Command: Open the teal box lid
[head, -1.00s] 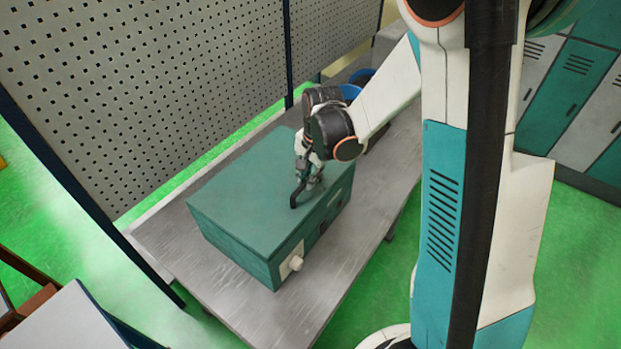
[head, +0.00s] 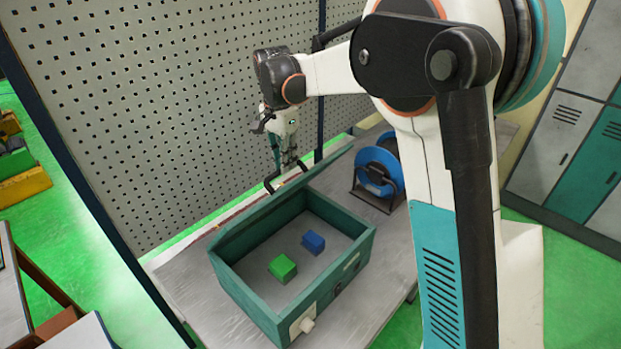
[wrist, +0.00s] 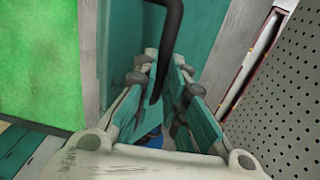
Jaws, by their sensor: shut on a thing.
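The teal box (head: 240,292) stands on the metal table with its top uncovered. Its teal lid (head: 326,166) is swung up at the far long side and shows nearly edge-on in the head view. In the wrist view the lid (wrist: 118,45) is a teal panel beside the black handle (wrist: 172,25). My gripper (head: 286,170) is behind the raised lid, shut on the black handle (head: 268,184). In the wrist view the handle runs between the fingers of my gripper (wrist: 163,100). The lid's outer face is mostly hidden in the head view.
A green block (head: 282,268) and a blue block (head: 313,242) lie inside the box. A blue reel (head: 378,174) stands on the table (head: 180,290) to the box's right. A perforated panel (head: 170,110) rises behind my gripper.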

